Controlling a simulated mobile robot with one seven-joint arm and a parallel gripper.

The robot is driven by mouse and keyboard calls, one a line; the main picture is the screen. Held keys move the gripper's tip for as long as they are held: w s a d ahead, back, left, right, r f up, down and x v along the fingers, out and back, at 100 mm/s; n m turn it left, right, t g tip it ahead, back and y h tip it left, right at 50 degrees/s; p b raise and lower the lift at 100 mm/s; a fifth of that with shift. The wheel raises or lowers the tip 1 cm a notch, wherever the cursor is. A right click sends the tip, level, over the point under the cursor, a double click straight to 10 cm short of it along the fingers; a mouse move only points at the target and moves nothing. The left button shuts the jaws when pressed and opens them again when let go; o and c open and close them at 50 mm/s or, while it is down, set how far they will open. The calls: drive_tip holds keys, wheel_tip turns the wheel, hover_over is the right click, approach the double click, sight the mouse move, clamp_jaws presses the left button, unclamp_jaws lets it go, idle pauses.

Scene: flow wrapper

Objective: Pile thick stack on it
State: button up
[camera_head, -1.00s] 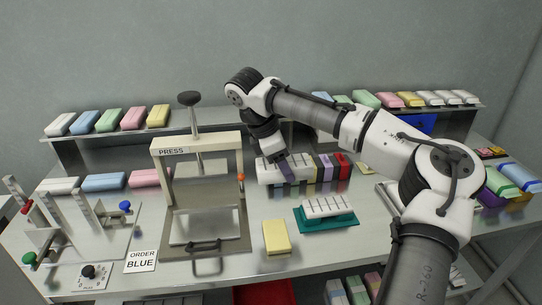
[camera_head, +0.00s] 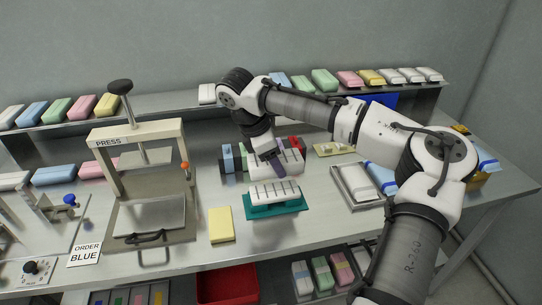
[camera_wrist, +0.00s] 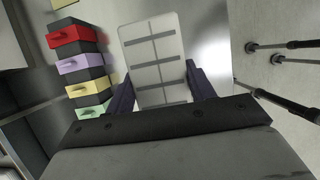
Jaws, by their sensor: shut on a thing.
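My gripper (camera_head: 276,166) is shut on a white slab with dark slits (camera_head: 291,160). In the wrist view the slab (camera_wrist: 152,48) stands out between the two dark fingers (camera_wrist: 160,88). A similar white slitted slab (camera_head: 272,191) lies on a teal base (camera_head: 277,210) on the bench. The held slab is above and behind it in the head view, apart from it as far as I can see. My fingers hide part of the held slab.
A row of coloured drawers (camera_wrist: 85,62) is behind the held slab. A press (camera_head: 150,185) stands left, with a yellow block (camera_head: 221,225) between it and the teal base. A metal tray (camera_head: 345,192) is to the right. A shelf of coloured blocks (camera_head: 324,80) runs along the back.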

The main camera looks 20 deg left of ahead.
sight(280, 189)
drive_tip(key=shift+f+b, duration=3)
drive_tip(key=shift+p, duration=0.35)
drive_tip(key=shift+f, duration=0.25)
drive_tip(key=shift+f, duration=0.2)
drive_tip(key=o, duration=1)
drive_tip(key=shift+o, duration=0.2)
drive_tip(key=v, duration=1.4)
drive_tip(key=shift+f, duration=0.1)
drive_tip(key=shift+a, duration=0.1)
